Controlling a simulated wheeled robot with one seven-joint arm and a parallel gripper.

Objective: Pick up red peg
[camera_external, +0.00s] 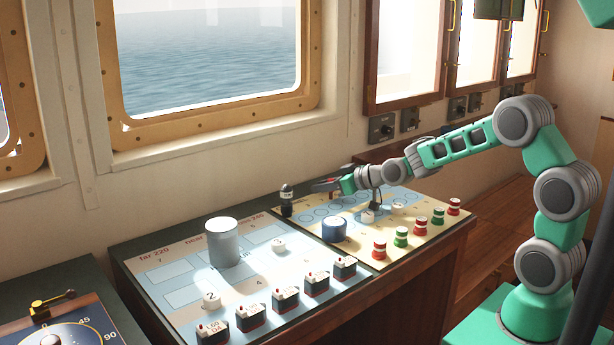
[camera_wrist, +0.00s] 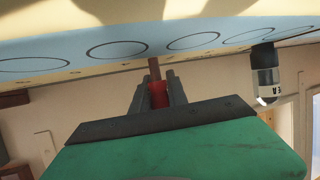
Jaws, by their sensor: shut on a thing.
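In the wrist view my gripper (camera_wrist: 159,92) is shut on a red peg (camera_wrist: 158,95), with a finger on either side. A thinner, darker red part of it sticks out past the fingertips toward the board with circles (camera_wrist: 100,30). In the external view my gripper (camera_external: 328,184) is low over the back of the yellow board (camera_external: 345,258), pointing left, with a bit of red at its tip. Other red pegs (camera_external: 379,250) and green pegs (camera_external: 400,238) stand along the board's right front edge. Whether the held peg touches the board is unclear.
A dark bottle-shaped piece (camera_external: 286,201) stands at the board's back left corner, near my gripper. A blue cylinder (camera_external: 334,229) and white numbered pieces (camera_external: 368,215) stand on the board. A tall grey cylinder (camera_external: 222,242) and several black switch boxes (camera_external: 285,300) are to the left.

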